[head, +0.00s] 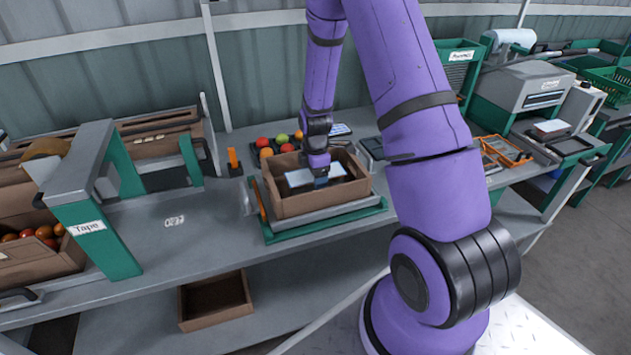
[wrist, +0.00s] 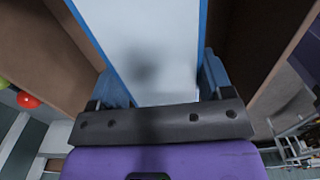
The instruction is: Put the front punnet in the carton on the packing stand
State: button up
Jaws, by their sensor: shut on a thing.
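The open brown carton (head: 305,203) stands on a grey platform with a green base on the packing stand (head: 170,228). A punnet with a pale top (head: 299,178) and blue edges is inside the carton. My gripper (head: 321,180) reaches down into the carton and is shut on the punnet. In the wrist view the pale punnet top (wrist: 150,45) lies between the blue fingers of my gripper (wrist: 166,88), with brown carton walls (wrist: 255,45) on both sides. The punnet's underside is hidden, so I cannot tell whether it touches the carton floor.
Loose red, orange and green tomatoes (head: 282,138) lie behind the carton. An orange upright (head: 233,158) stands to its left. A tape frame (head: 95,215) and a crate of tomatoes (head: 45,268) are further left. An empty box (head: 215,302) sits on the lower shelf. A labelling machine (head: 525,88) stands right.

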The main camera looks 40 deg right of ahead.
jog(key=shift+f, duration=1.2)
jog(key=shift+f, duration=0.1)
jog(key=o, duration=0.9)
notch_tip(320, 180, up, 12)
jog(key=shift+r, duration=0.1)
jog(key=s+a+r+m+t, duration=0.1)
jog(key=s+a+r+m, duration=0.35)
jog(key=r, duration=0.55)
jog(key=s+a+r+m+t, duration=0.25)
jog(key=s+r, duration=0.25)
jog(key=r, duration=0.6)
jog(key=s+a+r+m+t, duration=0.1)
jog(key=s+a+r+m, duration=0.2)
jog(key=s, duration=0.5)
jog(key=s+a+r+m, duration=0.3)
jog(key=s+r+m, duration=0.1)
jog(key=s, duration=0.5)
jog(key=shift+r+m+t, duration=0.35)
jog(key=shift+r+m, duration=0.05)
jog(key=shift+r, duration=0.4)
